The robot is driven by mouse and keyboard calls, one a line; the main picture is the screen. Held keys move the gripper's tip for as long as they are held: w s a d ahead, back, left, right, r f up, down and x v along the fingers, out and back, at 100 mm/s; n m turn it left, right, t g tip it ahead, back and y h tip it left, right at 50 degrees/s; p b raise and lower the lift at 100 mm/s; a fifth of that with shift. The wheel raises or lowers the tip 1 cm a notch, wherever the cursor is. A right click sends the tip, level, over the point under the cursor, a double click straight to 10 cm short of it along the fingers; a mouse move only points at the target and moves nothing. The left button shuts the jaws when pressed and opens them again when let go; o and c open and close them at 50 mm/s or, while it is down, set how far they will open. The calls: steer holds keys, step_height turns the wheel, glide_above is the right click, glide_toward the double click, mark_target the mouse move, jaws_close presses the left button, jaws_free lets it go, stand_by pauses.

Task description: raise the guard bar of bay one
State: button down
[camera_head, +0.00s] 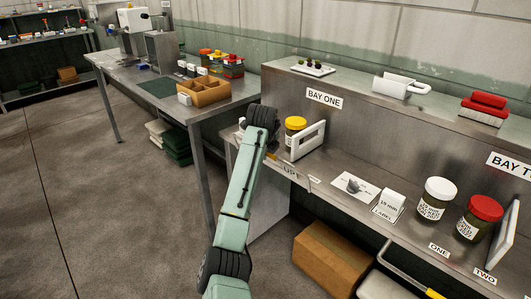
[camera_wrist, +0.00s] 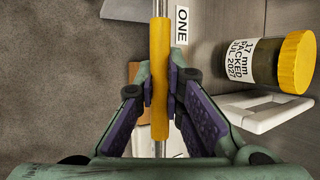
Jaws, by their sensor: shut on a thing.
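The guard bar of bay one shows in the wrist view as a thin silver rod with a yellow grip sleeve (camera_wrist: 160,42), running up and down the picture. My gripper (camera_wrist: 161,88) has its two purple-padded fingers closed on the sleeve, one on each side. In the head view my arm covers most of the bar. Only a small yellow piece of it (camera_head: 271,156) shows beside my arm, near the front edge of the bay one shelf. My fingers are hidden there. The BAY ONE sign (camera_head: 324,98) is on the metal panel behind.
A yellow-capped jar (camera_head: 295,130) and a white frame (camera_head: 308,141) stand close by in bay one. Two more jars, white-capped (camera_head: 436,198) and red-capped (camera_head: 480,216), stand further right. A cardboard box (camera_head: 330,258) lies below the shelf. Floor at left is clear.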

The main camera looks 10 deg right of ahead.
steer(key=shift+w+d+g+y, duration=0.25)
steer(key=shift+d+g+y, duration=0.15)
steer(key=shift+y, duration=0.1)
stand_by(0.3)
steer(key=c, duration=1.7)
jaws_free()
steer(key=shift+o, duration=0.2)
steer(key=v, duration=1.2)
steer(key=shift+a, duration=0.1)
